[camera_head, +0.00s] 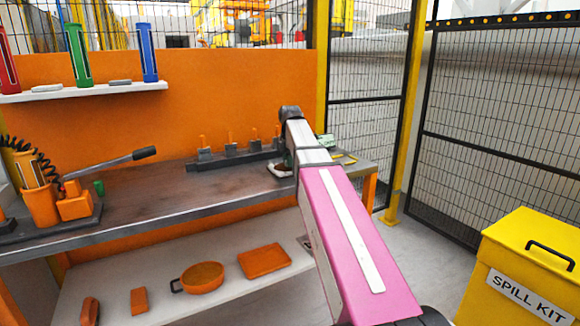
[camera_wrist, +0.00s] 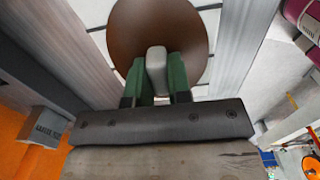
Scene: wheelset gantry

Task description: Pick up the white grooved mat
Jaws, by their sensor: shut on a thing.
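My gripper (camera_wrist: 158,72) has two green fingers, shut on a pale grey block (camera_wrist: 157,60) between them. Behind the block in the wrist view is a round brown disc (camera_wrist: 130,22). A white surface with thin dark lines (camera_wrist: 98,42) shows on both sides of the disc; it looks like the white grooved mat. I cannot tell whether the block is fixed to the disc or the mat. In the head view, a small white piece with a brown top (camera_head: 281,169) is on the bench by my gripper, which is mostly hidden by my arm.
The grey bench (camera_head: 150,188) carries a dark rack with orange pegs (camera_head: 230,155) just left of my gripper. A yellow spill kit bin (camera_head: 525,265) is at the right. Mid-bench is clear.

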